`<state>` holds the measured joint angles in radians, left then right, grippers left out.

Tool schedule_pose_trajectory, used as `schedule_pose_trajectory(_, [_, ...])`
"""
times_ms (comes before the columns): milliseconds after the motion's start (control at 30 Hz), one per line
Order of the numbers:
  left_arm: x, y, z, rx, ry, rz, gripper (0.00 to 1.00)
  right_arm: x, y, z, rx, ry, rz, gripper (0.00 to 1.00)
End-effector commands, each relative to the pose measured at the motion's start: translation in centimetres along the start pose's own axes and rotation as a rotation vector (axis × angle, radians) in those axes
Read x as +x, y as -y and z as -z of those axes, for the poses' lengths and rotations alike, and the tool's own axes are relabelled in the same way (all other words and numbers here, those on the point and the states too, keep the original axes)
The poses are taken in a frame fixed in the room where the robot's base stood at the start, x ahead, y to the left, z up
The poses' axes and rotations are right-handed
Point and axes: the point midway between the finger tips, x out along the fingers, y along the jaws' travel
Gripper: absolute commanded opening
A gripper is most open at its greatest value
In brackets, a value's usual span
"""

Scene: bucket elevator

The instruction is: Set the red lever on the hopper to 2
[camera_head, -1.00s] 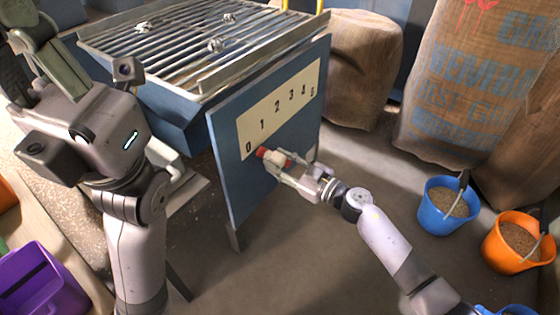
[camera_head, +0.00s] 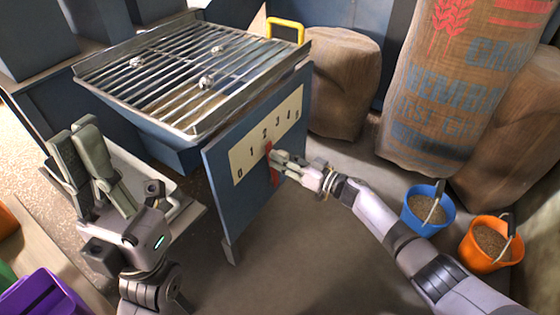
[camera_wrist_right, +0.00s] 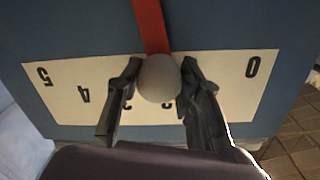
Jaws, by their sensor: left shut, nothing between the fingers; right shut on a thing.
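The red lever (camera_head: 274,172) is on the blue side panel of the hopper (camera_head: 222,190). It stands nearly upright, its upper end close to the 2 on the pale number scale (camera_head: 270,138). My right gripper (camera_head: 279,159) is shut on the lever's knob. In the right wrist view the round grey knob (camera_wrist_right: 158,78) sits between both dark fingers (camera_wrist_right: 155,85), with the red bar (camera_wrist_right: 149,22) running away from it. The knob and fingers hide part of the scale there; 0, 4 and 5 show. My left gripper (camera_head: 82,142) is shut and empty, left of the hopper.
A metal grate (camera_head: 190,75) covers the hopper top. Brown sacks (camera_head: 340,80) stand behind and to the right. A blue bucket (camera_head: 428,210) and an orange bucket (camera_head: 487,243) of grain stand on the right floor. A purple container (camera_head: 45,293) is at lower left.

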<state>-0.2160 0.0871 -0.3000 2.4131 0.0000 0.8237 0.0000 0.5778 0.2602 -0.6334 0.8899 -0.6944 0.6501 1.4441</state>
Motion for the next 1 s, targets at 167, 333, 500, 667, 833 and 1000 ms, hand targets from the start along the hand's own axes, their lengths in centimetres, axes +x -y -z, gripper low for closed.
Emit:
schedule_pose_trajectory(167, [-0.13, 0.0, 0.04, -0.001, 0.008, 0.003, 0.0, -0.02, -0.62, 0.38, 0.027, 0.0, -0.003, 0.0])
schedule_pose_trajectory(333, [-0.17, 0.0, 0.05, -0.001, 0.008, 0.003, 0.0, -0.02, -0.69, 0.37, 0.031, 0.0, -0.003, 0.0])
schedule_pose_trajectory(500, [-0.16, -0.01, 0.07, -0.002, 0.008, 0.003, 0.0, -0.03, -0.69, 0.36, 0.03, 0.0, -0.003, 0.0])
schedule_pose_trajectory(667, [-0.16, -0.01, 0.07, -0.002, 0.008, 0.004, 0.0, -0.03, -0.68, 0.34, 0.03, 0.0, -0.003, 0.41])
schedule_pose_trajectory(833, [-0.16, -0.01, 0.06, -0.002, 0.008, 0.004, 0.0, 0.0, -0.6, 0.29, 0.031, 0.001, -0.002, 0.52])
schedule_pose_trajectory(1000, [-0.16, -0.01, 0.05, -0.002, 0.008, 0.004, 0.0, 0.01, -0.55, 0.25, 0.032, 0.001, -0.001, 0.54])
